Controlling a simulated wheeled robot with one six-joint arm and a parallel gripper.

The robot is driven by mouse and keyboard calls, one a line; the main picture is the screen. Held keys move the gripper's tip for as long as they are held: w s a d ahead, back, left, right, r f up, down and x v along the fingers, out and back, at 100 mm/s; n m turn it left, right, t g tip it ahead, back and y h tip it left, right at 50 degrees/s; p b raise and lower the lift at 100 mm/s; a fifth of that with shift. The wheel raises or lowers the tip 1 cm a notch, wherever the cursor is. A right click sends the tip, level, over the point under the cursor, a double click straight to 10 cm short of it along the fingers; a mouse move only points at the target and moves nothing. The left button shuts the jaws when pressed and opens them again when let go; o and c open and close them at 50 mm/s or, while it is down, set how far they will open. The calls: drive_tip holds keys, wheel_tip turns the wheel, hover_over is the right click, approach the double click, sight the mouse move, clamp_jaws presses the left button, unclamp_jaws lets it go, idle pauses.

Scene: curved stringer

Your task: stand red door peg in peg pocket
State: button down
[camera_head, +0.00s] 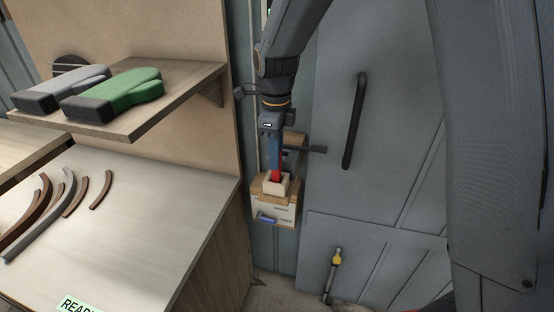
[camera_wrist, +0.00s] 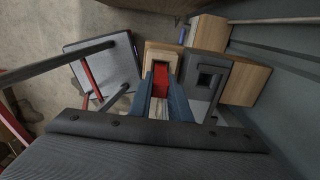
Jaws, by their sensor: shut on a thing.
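The red door peg (camera_head: 277,176) is upright below my gripper (camera_head: 275,160). My gripper's blue fingers are shut on it. In the wrist view the red peg (camera_wrist: 160,83) shows between the two blue fingers of my gripper (camera_wrist: 163,80). The peg pocket (camera_head: 270,188) is a pale, square-rimmed wooden block on a bracket by the grey door. The peg's lower end appears within or just over the pocket's opening; its depth cannot be told. In the wrist view the pocket's pale wood (camera_wrist: 162,51) shows around the far side of the peg.
A grey door (camera_head: 400,120) with a black bar handle (camera_head: 354,120) stands right of the pocket. A workbench (camera_head: 140,215) with several curved strips is at the left. A shelf (camera_head: 170,95) above it bears a grey and a green glove-like mitt (camera_head: 115,92).

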drive_tip(key=shift+d+f, duration=0.1)
drive_tip(key=shift+f, duration=1)
drive_tip(key=c, duration=1.6)
unclamp_jaws()
drive_tip(key=shift+f, duration=0.1)
drive_tip(key=shift+c, duration=0.2)
wheel_tip(320, 180, up, 12)
drive_tip(key=b, duration=0.3)
drive_tip(key=s+d+f+n+t, duration=0.1)
drive_tip(key=s+d+f+n, duration=1.2)
drive_tip(key=n, duration=0.9)
drive_tip(key=shift+s+d+t, duration=0.4)
drive_tip(key=shift+s+d, duration=0.5)
drive_tip(key=shift+s, duration=0.15)
